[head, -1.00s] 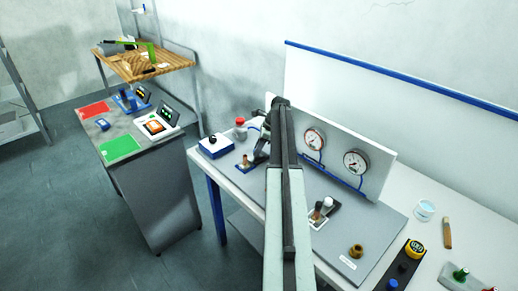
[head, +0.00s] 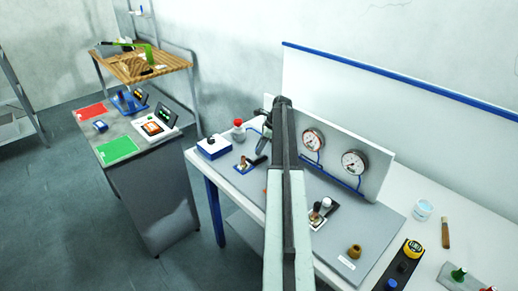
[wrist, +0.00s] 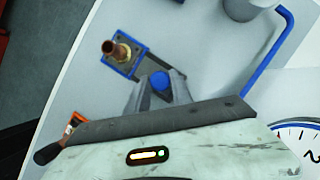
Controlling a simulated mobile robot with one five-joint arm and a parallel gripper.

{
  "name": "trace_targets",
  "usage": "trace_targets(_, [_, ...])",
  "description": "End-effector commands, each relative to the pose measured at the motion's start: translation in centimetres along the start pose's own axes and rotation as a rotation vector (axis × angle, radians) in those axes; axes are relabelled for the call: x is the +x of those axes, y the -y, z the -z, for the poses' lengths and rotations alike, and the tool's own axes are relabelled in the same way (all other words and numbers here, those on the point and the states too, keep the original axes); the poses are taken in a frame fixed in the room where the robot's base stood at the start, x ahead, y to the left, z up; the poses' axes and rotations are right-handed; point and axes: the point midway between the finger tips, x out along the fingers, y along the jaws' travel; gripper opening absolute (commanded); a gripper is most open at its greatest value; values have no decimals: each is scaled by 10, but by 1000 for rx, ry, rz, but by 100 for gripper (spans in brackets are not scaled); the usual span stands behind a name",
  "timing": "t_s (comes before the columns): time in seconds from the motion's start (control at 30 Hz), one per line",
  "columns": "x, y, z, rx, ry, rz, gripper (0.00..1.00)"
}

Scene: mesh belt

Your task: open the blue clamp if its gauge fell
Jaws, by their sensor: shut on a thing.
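The blue clamp stands on a blue base plate (head: 241,168) at the left of the bench's grey panel; a copper stub (head: 243,162) rises from it. The plate (wrist: 122,66) and stub (wrist: 116,50) also show in the wrist view. My gripper (head: 263,150) is at the clamp's dark lever (head: 258,160). In the wrist view, my gripper (wrist: 160,88) is shut on the lever's blue round end (wrist: 160,81). Two gauges, a left one (head: 313,140) and a right one (head: 355,163), sit on the upright white board; their readings are too small to tell.
A second clamp (head: 318,214) with a white knob and a brass fitting (head: 354,251) stand to the right. A white box (head: 212,147) and red-capped bottle (head: 239,130) are behind left. The gauge board (head: 378,172) rises close to my arm.

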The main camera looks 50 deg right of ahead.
Motion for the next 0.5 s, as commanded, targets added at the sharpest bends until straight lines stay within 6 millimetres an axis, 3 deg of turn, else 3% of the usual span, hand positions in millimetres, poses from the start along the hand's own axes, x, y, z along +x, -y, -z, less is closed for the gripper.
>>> trace_targets(0.03, [-1,3,2,3,-2,10,0])
trace_targets(0.07, [-1,3,2,3,-2,10,30])
trace_targets(0.13, [-2,3,3,3,-2,10,49])
trace_targets(0.5, [-4,2,1,3,-1,7,49])
